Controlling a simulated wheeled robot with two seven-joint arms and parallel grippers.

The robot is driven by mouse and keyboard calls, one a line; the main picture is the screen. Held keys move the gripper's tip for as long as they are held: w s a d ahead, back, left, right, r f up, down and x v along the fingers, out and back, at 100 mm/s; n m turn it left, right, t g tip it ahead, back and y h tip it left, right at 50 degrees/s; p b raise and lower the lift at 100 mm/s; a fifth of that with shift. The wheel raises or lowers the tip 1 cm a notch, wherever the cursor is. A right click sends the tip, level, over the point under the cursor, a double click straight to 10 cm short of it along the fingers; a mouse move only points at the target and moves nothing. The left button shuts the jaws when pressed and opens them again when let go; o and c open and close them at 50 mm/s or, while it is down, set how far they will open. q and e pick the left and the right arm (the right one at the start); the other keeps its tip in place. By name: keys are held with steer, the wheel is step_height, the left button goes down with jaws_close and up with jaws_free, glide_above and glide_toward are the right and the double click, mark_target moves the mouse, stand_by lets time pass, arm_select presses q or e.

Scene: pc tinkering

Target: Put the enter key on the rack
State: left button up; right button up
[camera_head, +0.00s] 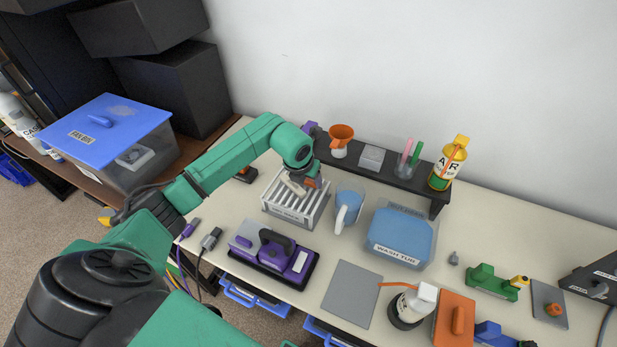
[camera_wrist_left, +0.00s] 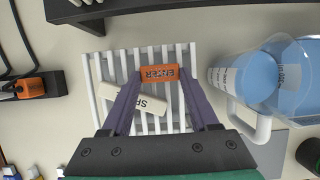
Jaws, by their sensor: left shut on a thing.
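The orange enter key (camera_wrist_left: 159,73), with "ENTER" lettered on it, sits between the two purple fingertips of my left gripper (camera_wrist_left: 159,80) in the left wrist view. The gripper is shut on it. The white slatted rack (camera_head: 288,214) stands on the table in the head view, with my left gripper (camera_head: 301,186) directly over it. The rack's slats (camera_wrist_left: 179,55) show behind the key in the left wrist view. A cream key lettered "SP..." (camera_wrist_left: 137,100) lies across the slats, partly hidden by the left finger. I cannot tell whether the enter key touches the slats.
A pitcher of blue liquid (camera_head: 347,209) stands just right of the rack, beside the wash tub (camera_head: 402,238). A purple device (camera_head: 268,257) lies in front.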

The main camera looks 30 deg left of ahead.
arm_select(q)
steer(key=shift+f, duration=0.1)
steer(key=o, duration=1.3)
steer(key=b+v, duration=0.2)
steer(key=v, duration=1)
steer(key=shift+b, duration=0.3)
steer(key=shift+a, duration=0.1)
